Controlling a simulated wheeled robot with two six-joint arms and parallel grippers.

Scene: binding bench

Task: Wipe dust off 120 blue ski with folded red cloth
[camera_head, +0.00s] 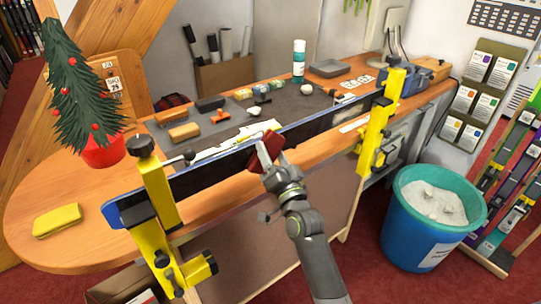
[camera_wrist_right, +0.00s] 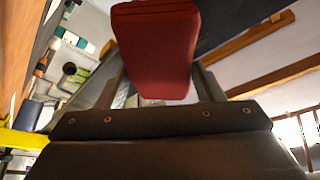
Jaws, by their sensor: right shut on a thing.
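A long blue ski (camera_head: 205,171) with a dark face is held on edge between two yellow vise clamps at the front of the bench. A folded red cloth (camera_head: 265,150) is in my right gripper (camera_head: 268,156), at the middle of the ski. The cloth also shows in the right wrist view (camera_wrist_right: 155,50), between the two fingers, which are shut on it. It is at or close to the ski; I cannot tell whether they touch. My left gripper is not in view.
The yellow clamps (camera_head: 158,215) and (camera_head: 378,125) stand at the bench's front edge. A yellow block (camera_head: 57,221) lies at the left end. A small tree in a red pot (camera_head: 103,150), a spray can (camera_head: 298,62) and several tools stand behind the ski. A blue bin (camera_head: 425,225) stands at right.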

